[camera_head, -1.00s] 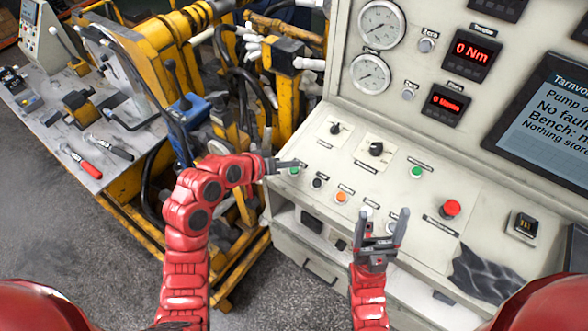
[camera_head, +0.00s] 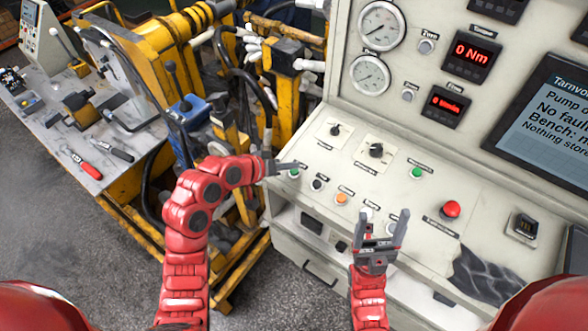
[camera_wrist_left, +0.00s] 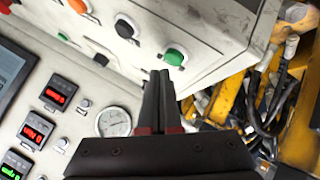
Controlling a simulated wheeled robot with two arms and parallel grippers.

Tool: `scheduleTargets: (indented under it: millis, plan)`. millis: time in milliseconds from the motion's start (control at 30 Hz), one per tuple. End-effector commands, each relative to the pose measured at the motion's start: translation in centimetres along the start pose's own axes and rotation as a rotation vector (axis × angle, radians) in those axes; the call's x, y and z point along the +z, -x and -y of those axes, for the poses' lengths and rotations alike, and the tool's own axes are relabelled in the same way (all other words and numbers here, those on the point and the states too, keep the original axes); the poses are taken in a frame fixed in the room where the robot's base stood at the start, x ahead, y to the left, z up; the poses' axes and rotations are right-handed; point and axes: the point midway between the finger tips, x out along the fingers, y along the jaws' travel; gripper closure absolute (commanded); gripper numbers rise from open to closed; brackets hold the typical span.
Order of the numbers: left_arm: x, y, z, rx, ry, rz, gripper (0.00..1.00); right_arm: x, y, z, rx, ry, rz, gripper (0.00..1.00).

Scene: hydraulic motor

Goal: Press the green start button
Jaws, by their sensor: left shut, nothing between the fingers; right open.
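A green button (camera_head: 294,173) sits at the left end of the sloped control panel. It shows in the left wrist view (camera_wrist_left: 174,57) just beyond my fingertips. A second green button (camera_head: 416,173) is further right, also in the left wrist view (camera_wrist_left: 63,37). The small labels are too blurred to tell which is start. My left gripper (camera_head: 297,164) is shut and empty, its tips close to the left green button; contact cannot be told. It also shows in the left wrist view (camera_wrist_left: 159,75). My right gripper (camera_head: 385,228) is open and empty in front of the panel.
The panel (camera_head: 350,205) also bears a black button (camera_head: 317,184), an orange button (camera_head: 341,198), a red mushroom button (camera_head: 451,209) and a black rotary knob (camera_head: 376,150). Yellow machinery with hoses stands left of it. A grey workbench (camera_head: 60,125) with tools is further left.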

Motion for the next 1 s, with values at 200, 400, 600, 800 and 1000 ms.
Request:
scheduleTargets:
  millis: [200, 400, 600, 800, 1000]
  plan:
    - [0.00, 0.00, 0.00, 0.000, 0.000, 0.000, 1.00, 0.00, 0.00, 0.00, 0.000, 0.000, 0.000, 0.24]
    - [0.00, 0.00, 0.00, 0.000, 0.000, 0.000, 1.00, 0.00, 0.00, 0.00, 0.000, 0.000, 0.000, 0.24]
    - [0.00, 0.00, 0.00, 0.000, 0.000, 0.000, 1.00, 0.00, 0.00, 0.00, 0.000, 0.000, 0.000, 0.24]
    - [0.20, -0.24, 0.18, 0.001, 0.000, 0.000, 1.00, 0.06, 0.36, 0.02, 0.000, 0.000, 0.000, 0.24]
    - [0.51, -0.63, 0.50, 0.000, 0.001, 0.001, 1.00, 0.15, 0.91, 0.05, 0.000, 0.000, 0.000, 0.24]
